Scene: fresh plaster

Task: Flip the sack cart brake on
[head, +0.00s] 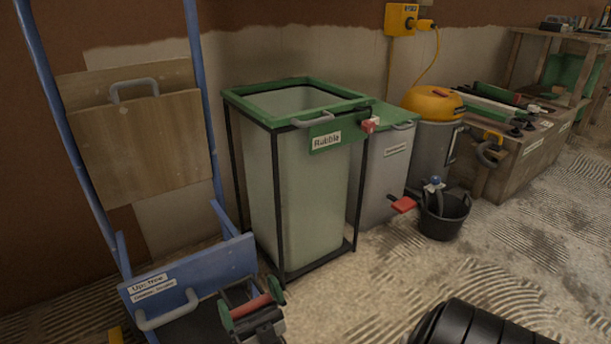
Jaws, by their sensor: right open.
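The sack cart has tall blue rails and a blue panel (200,268) low at the left, with white labels and a grey handle (167,310). My right gripper (252,304) is at the bottom, just right of the panel's lower part. Its green-tipped fingers are apart. A red bar (252,306) shows between the fingers; I cannot tell whether it belongs to the cart's brake or whether the fingers touch it. The brake's position is not clear. My left gripper is not in view.
A green-rimmed bin (310,205) labelled Rubble stands in a black frame behind the gripper. A grey bin (383,165), a yellow-topped vacuum (433,104), a black bucket (441,220) and a wooden crate (520,160) line the wall to the right.

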